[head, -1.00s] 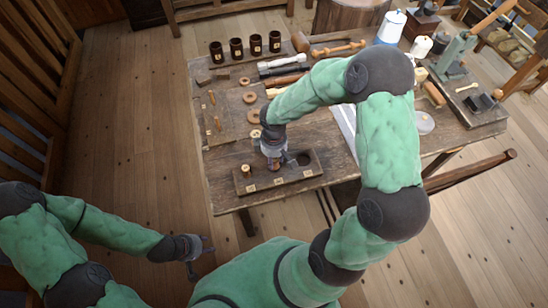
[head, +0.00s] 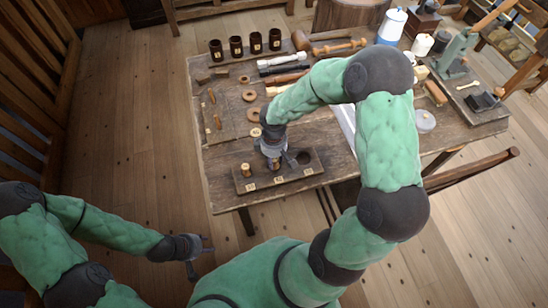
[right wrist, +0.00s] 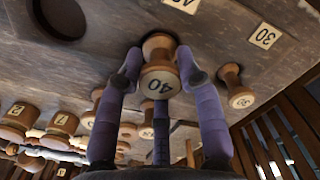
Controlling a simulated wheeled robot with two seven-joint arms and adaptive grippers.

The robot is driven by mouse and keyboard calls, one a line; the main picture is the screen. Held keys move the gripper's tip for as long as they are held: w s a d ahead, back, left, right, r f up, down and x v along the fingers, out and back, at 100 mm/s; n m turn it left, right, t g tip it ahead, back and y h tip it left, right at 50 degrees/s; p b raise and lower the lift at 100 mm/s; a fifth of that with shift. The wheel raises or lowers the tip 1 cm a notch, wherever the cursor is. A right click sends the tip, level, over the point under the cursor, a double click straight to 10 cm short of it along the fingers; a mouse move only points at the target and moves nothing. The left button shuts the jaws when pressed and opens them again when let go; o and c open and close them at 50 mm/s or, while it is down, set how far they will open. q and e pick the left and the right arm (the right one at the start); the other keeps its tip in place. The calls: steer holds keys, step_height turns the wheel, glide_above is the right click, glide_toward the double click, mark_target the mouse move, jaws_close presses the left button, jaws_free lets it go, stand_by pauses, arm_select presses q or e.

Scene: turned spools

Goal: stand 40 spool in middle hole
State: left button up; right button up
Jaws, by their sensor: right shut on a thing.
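The wooden block (head: 312,176) with a row of holes and number labels lies near the table's front edge. My right gripper (head: 273,161) is over its middle hole, shut on the 40 spool (right wrist: 157,82). In the right wrist view, the spool's far end is close to the block beside the 40 label; I cannot tell how deep it sits. Another spool (head: 246,170), also in the right wrist view (right wrist: 232,86), stands in the left hole by the 30 label. The right hole (head: 304,158) is empty. My left gripper (head: 204,254) is open and empty, off the table.
Several dark cups (head: 236,47) stand at the table's back left. Wooden rings (head: 250,96), small pegs and turned tools lie behind the block. A mallet (head: 302,42) and a white-and-blue container (head: 391,27) are further back.

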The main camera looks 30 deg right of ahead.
steer(key=shift+f+b, duration=0.35)
stand_by(0.5)
steer(key=o, duration=1)
steer(key=shift+o, duration=0.2)
steer(key=o, duration=0.6)
steer(key=shift+r+p, duration=4.1)
steer(key=shift+r, duration=0.95)
